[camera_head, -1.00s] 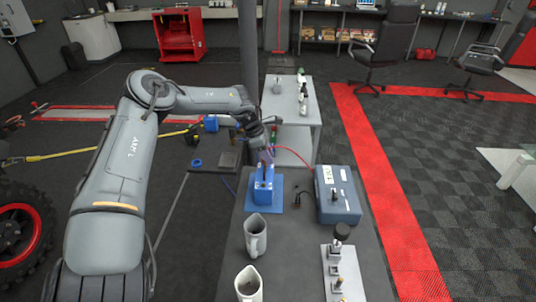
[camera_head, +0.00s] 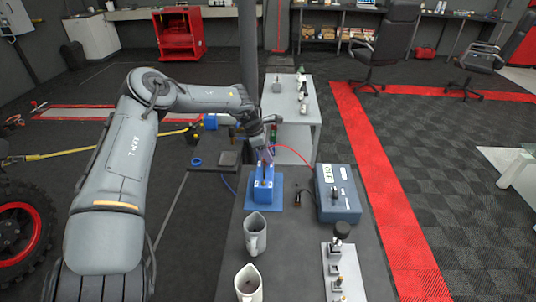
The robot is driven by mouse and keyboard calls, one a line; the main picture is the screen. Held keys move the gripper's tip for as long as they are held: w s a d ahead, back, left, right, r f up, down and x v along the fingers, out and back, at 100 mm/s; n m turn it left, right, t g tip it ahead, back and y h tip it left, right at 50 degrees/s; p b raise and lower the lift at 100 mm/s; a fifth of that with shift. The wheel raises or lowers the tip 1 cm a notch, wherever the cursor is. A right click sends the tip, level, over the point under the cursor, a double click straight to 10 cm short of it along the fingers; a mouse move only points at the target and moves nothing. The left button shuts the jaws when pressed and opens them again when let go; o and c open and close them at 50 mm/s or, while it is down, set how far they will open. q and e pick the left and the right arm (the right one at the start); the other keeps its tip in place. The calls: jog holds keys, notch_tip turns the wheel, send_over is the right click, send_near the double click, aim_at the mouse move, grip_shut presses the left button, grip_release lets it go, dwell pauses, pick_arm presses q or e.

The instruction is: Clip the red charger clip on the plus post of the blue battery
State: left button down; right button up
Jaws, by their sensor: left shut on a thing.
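The blue battery (camera_head: 263,192) stands upright on a blue base plate (camera_head: 278,197) on the dark bench. My left gripper (camera_head: 268,156) is just above the far side of the battery top, shut on the red charger clip, which is small and mostly hidden. A red cable (camera_head: 295,158) loops from that spot towards the charger. The plus post is too small to make out, and I cannot tell whether the clip touches it. The blue-grey charger box (camera_head: 338,205) stands right of the battery. My right gripper is not in view.
A dark clip with a cable (camera_head: 298,197) lies between battery and charger. A white table (camera_head: 293,133) with small items stands behind the bench.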

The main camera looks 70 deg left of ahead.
pick_arm(q)
jog(key=shift+f+b, duration=0.75)
jog(key=shift+b, duration=0.1)
dwell(1.6)
jog(key=c, duration=0.8)
grip_release()
jog(key=shift+s+r+p, duration=0.2)
jog(key=shift+r+p, duration=0.1)
jog(key=shift+r, duration=0.35)
jog(key=p+v, duration=0.2)
jog(key=v, duration=0.7)
jog(key=shift+s+a+r, duration=0.15)
jog(key=shift+a+r, duration=0.05)
